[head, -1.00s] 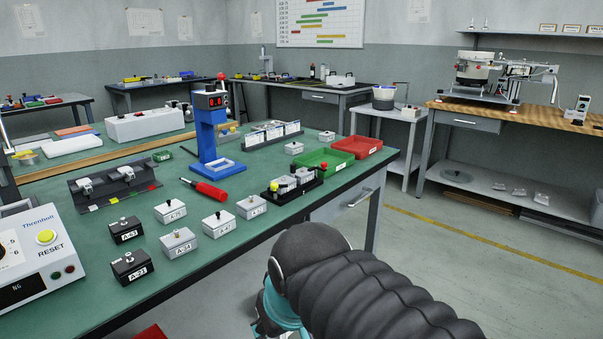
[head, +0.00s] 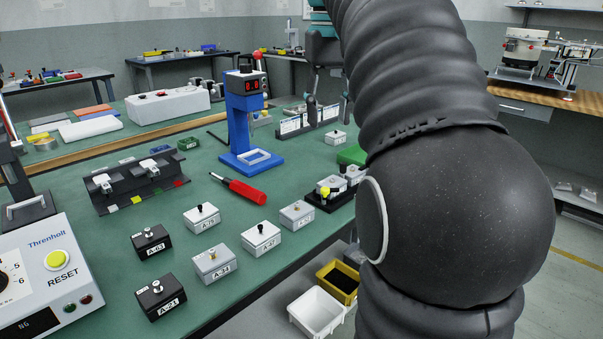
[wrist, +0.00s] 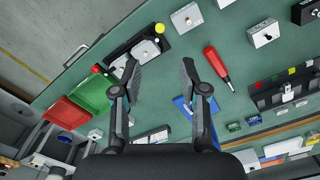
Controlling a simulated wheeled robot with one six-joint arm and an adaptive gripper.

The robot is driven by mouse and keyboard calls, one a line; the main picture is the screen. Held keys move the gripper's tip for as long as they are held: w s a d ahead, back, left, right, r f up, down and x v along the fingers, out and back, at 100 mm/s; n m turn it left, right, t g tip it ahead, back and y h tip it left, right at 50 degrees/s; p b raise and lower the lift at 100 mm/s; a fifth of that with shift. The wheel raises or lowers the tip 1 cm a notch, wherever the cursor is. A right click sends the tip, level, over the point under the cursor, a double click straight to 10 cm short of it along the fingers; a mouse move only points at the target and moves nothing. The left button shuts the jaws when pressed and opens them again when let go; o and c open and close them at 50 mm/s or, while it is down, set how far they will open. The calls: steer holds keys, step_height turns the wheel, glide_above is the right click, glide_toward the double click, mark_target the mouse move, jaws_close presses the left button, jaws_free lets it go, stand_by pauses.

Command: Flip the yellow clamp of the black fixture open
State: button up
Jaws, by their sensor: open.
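The black fixture (head: 322,205) stands near the right edge of the green bench, partly behind my arm in the head view. It has grey blocks on it, and a yellow knob (head: 325,192) of the clamp shows at its left end. In the wrist view the fixture (wrist: 176,45) lies above and left of centre, with the yellow knob (wrist: 159,28) at its upper end and a red knob (wrist: 96,69) at the other. My gripper (wrist: 160,68) is open and empty, its left finger overlapping the fixture in the picture. Whether the clamp is shut is unclear.
A red screwdriver (head: 240,188) lies left of the fixture. A blue press stand (head: 241,125) rises behind it. A green tray (wrist: 96,92) and a red tray (wrist: 66,112) sit beside the fixture.

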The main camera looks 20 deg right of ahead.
mark_target(325, 188)
step_height(325, 188, down, 14)
steer(key=b, duration=0.4)
steer(key=shift+r, duration=0.2)
steer(key=shift+c, duration=0.2)
jaws_close()
